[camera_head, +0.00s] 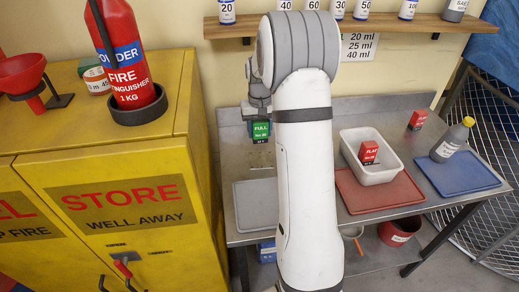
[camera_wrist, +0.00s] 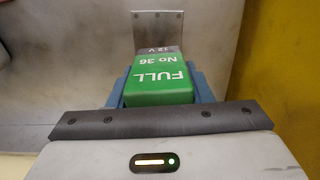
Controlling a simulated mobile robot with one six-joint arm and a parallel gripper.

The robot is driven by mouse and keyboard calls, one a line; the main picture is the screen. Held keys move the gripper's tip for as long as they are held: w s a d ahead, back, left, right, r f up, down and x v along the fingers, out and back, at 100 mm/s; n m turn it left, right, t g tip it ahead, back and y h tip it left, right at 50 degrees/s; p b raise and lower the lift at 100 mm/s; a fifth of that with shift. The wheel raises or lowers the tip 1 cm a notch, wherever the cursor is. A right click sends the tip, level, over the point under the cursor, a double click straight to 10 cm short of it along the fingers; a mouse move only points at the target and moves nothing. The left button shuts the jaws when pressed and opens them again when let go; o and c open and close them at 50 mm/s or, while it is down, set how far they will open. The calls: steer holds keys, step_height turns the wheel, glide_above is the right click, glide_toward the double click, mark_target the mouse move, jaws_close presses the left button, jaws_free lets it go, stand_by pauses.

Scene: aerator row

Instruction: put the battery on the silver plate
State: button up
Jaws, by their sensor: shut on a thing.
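The battery (camera_head: 261,131) is a green block marked FULL No 36, with a dark end marked 12 V. It also shows in the wrist view (camera_wrist: 160,82), held between the blue-grey fingers of my gripper (camera_wrist: 162,90). My gripper is shut on it, above the left part of the grey bench. A small silver plate (camera_head: 261,158) shows just below the battery in the head view. In the wrist view a silver plate (camera_wrist: 160,32) lies just beyond the battery's dark end. I cannot tell whether the battery touches it. My arm hides part of the bench.
A grey mat (camera_head: 256,207) lies at the bench's front left. A red mat (camera_head: 379,193) and white tray (camera_head: 350,151) with a red FLAT battery (camera_head: 368,152) are right of my arm. A yellow cabinet (camera_head: 110,180) is left.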

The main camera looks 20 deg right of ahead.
step_height(320, 180, down, 9)
steer(key=shift+s+d+r+p, duration=0.1)
steer(key=shift+d+r+p, duration=0.05)
steer(key=shift+p, duration=0.6)
steer(key=shift+f, duration=0.25)
steer(key=o, duration=1.2)
steer(key=shift+s+r, duration=0.1)
